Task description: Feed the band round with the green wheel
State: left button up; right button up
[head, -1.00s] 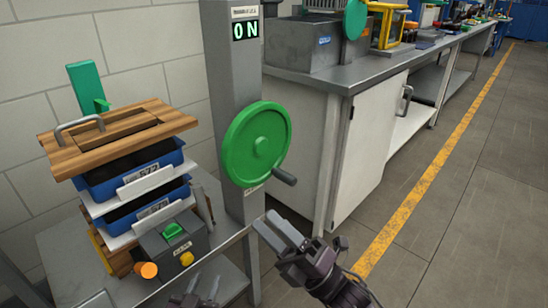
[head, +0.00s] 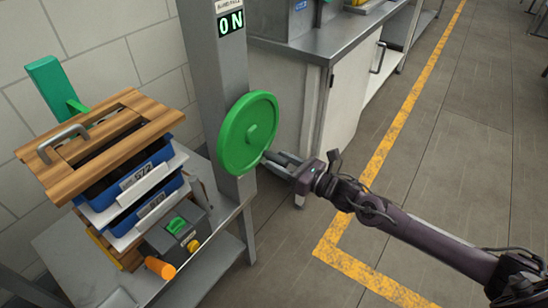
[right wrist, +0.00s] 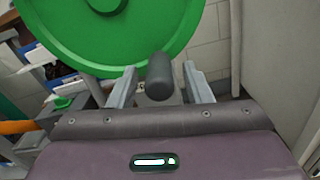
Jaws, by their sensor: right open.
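The green wheel (head: 235,140) stands on the side of a grey post (head: 205,75), below a lit display reading "ON" (head: 231,21). My right gripper (head: 270,162) is at the wheel's lower right rim, its arm reaching in from the right. In the right wrist view the wheel (right wrist: 100,40) fills the upper left, and its dark handle (right wrist: 160,78) lies between the two open fingers. I cannot tell if either finger touches it. In the head view the handle is mostly hidden by the gripper. No band can be made out. My left gripper is not in view.
A white cabinet (head: 345,100) stands behind. Floor at right is clear.

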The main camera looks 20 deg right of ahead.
jog(key=shift+x, duration=1.2)
jog(key=shift+c, duration=0.2)
grip_shut()
